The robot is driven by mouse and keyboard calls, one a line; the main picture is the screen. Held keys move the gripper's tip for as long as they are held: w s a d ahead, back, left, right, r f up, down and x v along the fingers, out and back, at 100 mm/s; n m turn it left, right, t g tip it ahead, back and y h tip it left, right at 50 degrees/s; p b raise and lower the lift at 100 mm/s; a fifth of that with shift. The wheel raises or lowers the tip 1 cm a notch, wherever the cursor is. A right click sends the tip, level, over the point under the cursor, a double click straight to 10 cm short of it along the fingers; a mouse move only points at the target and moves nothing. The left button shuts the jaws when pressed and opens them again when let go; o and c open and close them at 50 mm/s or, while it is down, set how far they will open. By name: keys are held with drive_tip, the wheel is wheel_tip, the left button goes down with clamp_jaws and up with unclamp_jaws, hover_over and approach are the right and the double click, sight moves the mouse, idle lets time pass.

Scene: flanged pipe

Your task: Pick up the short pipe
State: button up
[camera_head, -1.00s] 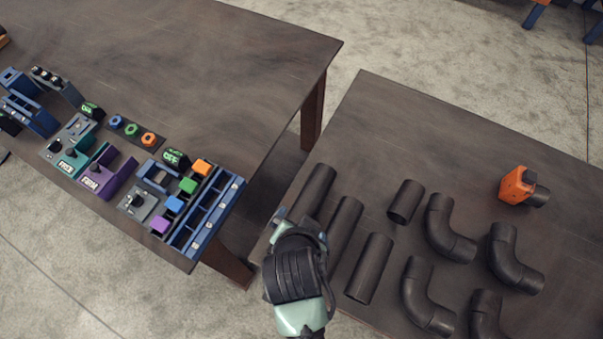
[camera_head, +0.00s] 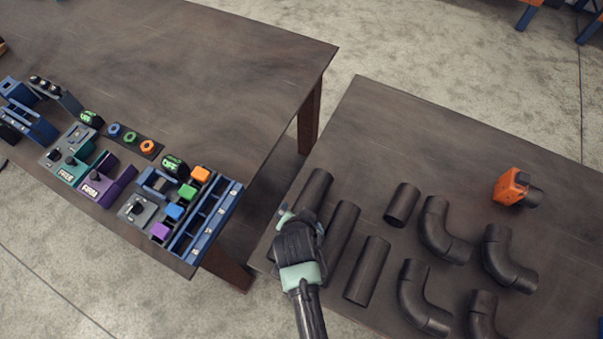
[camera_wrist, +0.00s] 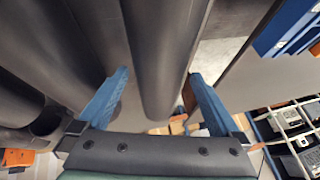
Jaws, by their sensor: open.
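The short pipe (camera_head: 403,204) is a dark stub standing apart on the right table, up and right of my gripper in the head view. My gripper (camera_wrist: 158,98) is open; its blue fingers lie to either side of a long dark pipe (camera_wrist: 160,50) in the wrist view. This looks like the leftmost long pipe (camera_head: 315,188) in the head view, partly hidden by my wrist. I cannot tell whether the fingers touch it.
A second long pipe (camera_head: 341,235) and a medium pipe (camera_head: 367,272) lie just right of my gripper. Several elbow pipes (camera_head: 441,232) and an orange-and-black part (camera_head: 511,187) are farther right. The left table (camera_head: 200,60) holds coloured fixtures. The right table's (camera_head: 420,130) far area is clear.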

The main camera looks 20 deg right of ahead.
drive_tip(key=shift+w+d+f, duration=0.15)
drive_tip(key=shift+w+f, duration=0.05)
drive_tip(key=shift+f, duration=0.1)
drive_tip(key=shift+f, duration=0.3)
idle(0.3)
drive_tip(key=shift+c, duration=0.3)
clamp_jaws()
drive_tip(key=shift+r, duration=0.15)
idle(0.3)
